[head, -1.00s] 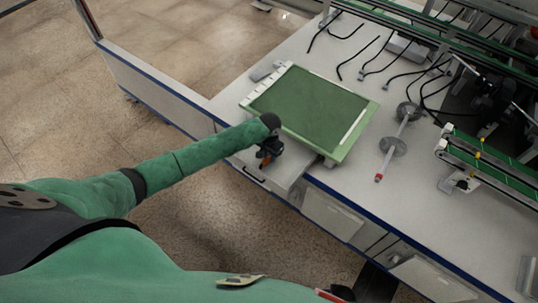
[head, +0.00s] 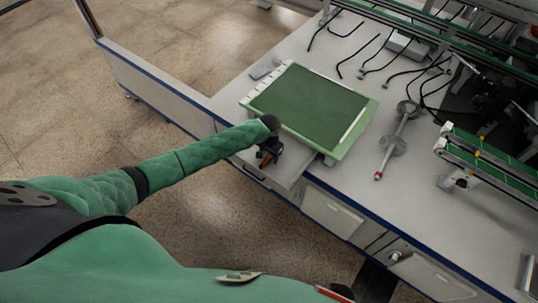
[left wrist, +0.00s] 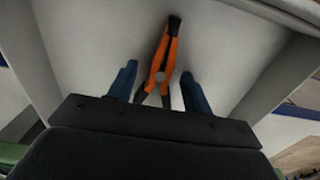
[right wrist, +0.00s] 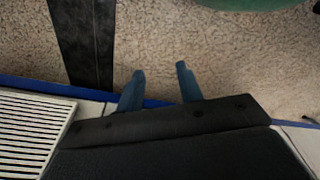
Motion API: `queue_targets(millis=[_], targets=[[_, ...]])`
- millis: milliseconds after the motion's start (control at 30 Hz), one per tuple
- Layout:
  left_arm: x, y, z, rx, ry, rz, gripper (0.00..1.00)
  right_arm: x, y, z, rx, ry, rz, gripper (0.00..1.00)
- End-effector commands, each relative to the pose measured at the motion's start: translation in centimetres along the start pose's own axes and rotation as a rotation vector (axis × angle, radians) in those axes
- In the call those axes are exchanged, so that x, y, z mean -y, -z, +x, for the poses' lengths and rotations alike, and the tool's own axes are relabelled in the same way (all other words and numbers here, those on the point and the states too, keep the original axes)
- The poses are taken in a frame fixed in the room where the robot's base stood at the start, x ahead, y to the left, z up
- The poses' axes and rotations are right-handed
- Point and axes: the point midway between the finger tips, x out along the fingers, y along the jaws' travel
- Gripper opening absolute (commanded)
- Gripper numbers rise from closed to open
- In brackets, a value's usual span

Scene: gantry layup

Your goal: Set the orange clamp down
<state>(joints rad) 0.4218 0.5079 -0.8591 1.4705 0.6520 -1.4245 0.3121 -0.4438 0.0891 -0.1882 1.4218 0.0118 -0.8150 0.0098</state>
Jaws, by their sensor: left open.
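The orange clamp (left wrist: 165,62) shows in the left wrist view, with orange handles and a dark far end. It lies over the pale floor of an open drawer (left wrist: 90,35), between the two blue fingers of my left gripper (left wrist: 159,70). The fingers are apart, with a gap on each side of the clamp. In the head view my left gripper (head: 269,151) is low over the open drawer (head: 291,165), and a bit of orange shows under it. My right gripper (right wrist: 160,69) is open and empty in the right wrist view, above the speckled floor near a blue edge.
A green mat board (head: 310,105) lies on the pale bench just behind the drawer. A grey shaft with discs (head: 399,138) lies to its right. Black cables (head: 375,55) and a green-railed conveyor (head: 490,160) stand farther back and right.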

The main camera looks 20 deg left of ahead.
Motion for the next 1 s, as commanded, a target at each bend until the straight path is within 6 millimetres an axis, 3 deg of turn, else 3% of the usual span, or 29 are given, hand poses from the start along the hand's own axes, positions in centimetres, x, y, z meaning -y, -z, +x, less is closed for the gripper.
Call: queue_targets(millis=[167,600,800,1000], targets=[[0.0,0.1,-1.7,-0.003,0.0,0.0,0.5,0.1,0.1,0.0,0.009,0.001,0.001,0.36],[0.0,0.1,-9.8,-0.003,0.0,0.0,0.5,1.3,2.0,-4.7,0.023,0.019,0.011,0.36],[0.0,0.1,-11.6,-0.001,0.0,0.0,0.5,1.5,2.3,-5.7,0.028,0.022,0.013,0.36],[0.0,0.0,-12.1,0.001,0.0,0.0,0.5,1.5,2.3,-5.9,0.029,0.023,0.013,0.36]])
